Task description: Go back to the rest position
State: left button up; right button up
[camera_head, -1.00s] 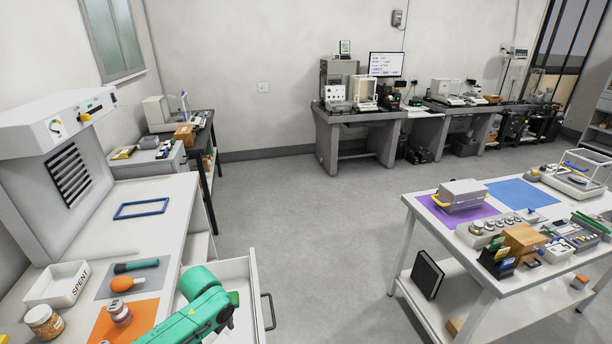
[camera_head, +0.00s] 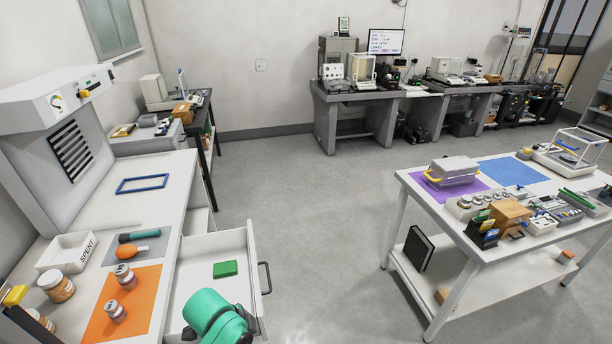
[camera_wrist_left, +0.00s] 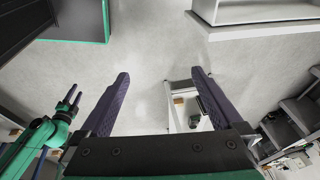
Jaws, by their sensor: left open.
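My left gripper (camera_wrist_left: 160,74) shows in the left wrist view with its two dark fingers wide apart and nothing between them, over the grey floor. It is not visible in the head view, where a green arm link (camera_head: 214,312) of mine stands at the bottom, in front of the open drawer. Another green arm of mine is at the left of the wrist view; its small dark gripper (camera_wrist_left: 71,98), seemingly my right one, is too small to judge. A green block (camera_head: 225,268) lies in the open white drawer (camera_head: 248,300).
The left bench bears an orange mat (camera_head: 135,325) with two small jars, a grey mat, a SPENT tray (camera_head: 62,262) and a blue frame (camera_head: 143,184). The right table (camera_head: 415,190) is loaded with instruments. The floor (camera_head: 320,230) between them is free.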

pick_arm(q)
jog(key=s+a+r+n+t+y, duration=0.1)
jog(key=s+a+r+n+y, duration=0.15)
jog(key=s+a+n, duration=0.8)
notch_tip(320, 180, down, 25)
jog(key=n+b, duration=0.2)
jog(key=b, duration=0.3)
jog(key=s+a+f+g+b, duration=0.2)
jog(key=s+f+b, duration=0.3)
jog(key=s+f, duration=1.2)
notch_tip(320, 180, down, 4)
jog(key=shift+s+a+f, duration=0.1)
jog(key=shift+s+a, duration=0.05)
jog(key=shift+a, duration=0.35)
